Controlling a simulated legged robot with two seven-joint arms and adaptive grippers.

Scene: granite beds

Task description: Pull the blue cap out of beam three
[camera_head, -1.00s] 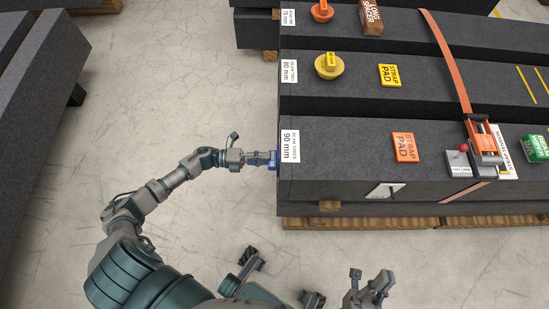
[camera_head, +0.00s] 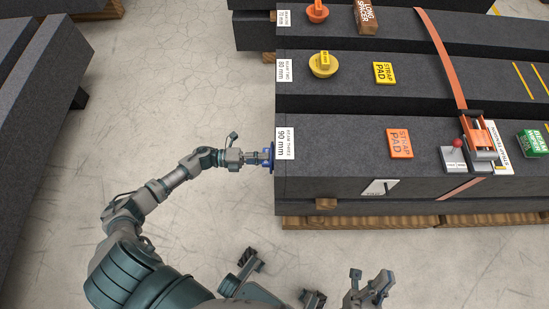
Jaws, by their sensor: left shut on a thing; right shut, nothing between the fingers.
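Beam three (camera_head: 340,160) is the nearest dark granite beam, with a white "90 mm" label on top at its left end. The blue cap (camera_head: 270,158) shows at that left end face, partly hidden by my gripper. More of the blue shows outside the end than a second ago; I cannot tell whether part of it is still inside. My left gripper (camera_head: 264,157) is shut on the blue cap. My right gripper (camera_head: 370,292) is shut and empty at the bottom, in front of the beam and apart from it.
An orange cap (camera_head: 317,12) and a yellow cap (camera_head: 323,64) lie on the farther beams. Strap pads (camera_head: 400,144), an orange strap (camera_head: 440,45) with its ratchet (camera_head: 480,138) and a green box (camera_head: 533,143) are on the beams. Clear floor (camera_head: 190,90) lies left.

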